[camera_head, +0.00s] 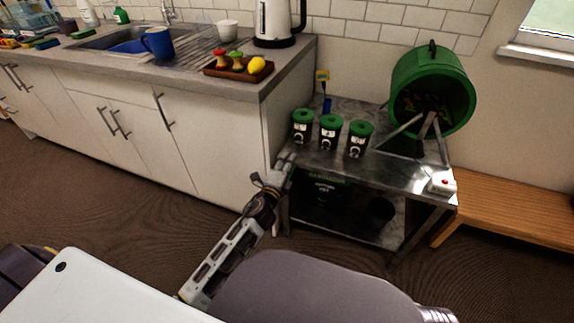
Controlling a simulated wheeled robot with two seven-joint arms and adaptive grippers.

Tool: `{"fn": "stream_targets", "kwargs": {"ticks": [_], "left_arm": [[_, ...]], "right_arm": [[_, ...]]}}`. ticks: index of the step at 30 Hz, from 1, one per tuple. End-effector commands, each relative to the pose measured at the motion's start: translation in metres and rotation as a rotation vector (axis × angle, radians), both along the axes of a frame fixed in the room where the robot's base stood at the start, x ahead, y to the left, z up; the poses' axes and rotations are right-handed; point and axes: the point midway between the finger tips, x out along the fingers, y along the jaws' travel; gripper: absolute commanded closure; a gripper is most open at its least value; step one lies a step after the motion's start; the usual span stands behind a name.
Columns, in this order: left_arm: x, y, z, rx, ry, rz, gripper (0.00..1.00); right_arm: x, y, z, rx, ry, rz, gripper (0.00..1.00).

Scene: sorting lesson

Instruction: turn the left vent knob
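A green drum (403,75) with a dark, round open-looking front sits on a metal stand at the right end of the steel table. I cannot pick out a left vent knob on it for certain; the front's details are dark and small. My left gripper (285,161) is at the table's front left corner, in front of the canisters and well left of the drum. Nothing shows in it, and its fingers are too small to tell open from shut. My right gripper is out of view.
Canisters with green lids stand on the steel table (398,171): a left one (302,131), a middle one (329,137) and a right one (358,144). A small white box with a red button (442,184) is at the table's right corner. A wooden bench (510,212) stands right.

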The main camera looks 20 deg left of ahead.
Motion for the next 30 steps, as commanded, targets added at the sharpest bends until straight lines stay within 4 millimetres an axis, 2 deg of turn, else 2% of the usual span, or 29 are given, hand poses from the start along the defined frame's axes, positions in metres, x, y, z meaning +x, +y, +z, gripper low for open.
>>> {"fn": "stream_targets", "kwargs": {"ticks": [8,27,30], "left_arm": [[-0.0087,0.0002,0.0001,0.0,0.0,0.0,0.71],[-0.0087,0.0003,0.0002,-0.02,0.001,0.0,0.71],[-0.0086,0.0058,-0.0029,-0.061,0.015,0.026,0.71]], "right_arm": [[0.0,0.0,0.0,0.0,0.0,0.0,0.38],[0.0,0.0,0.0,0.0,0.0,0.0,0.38],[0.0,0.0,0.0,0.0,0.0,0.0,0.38]]}}
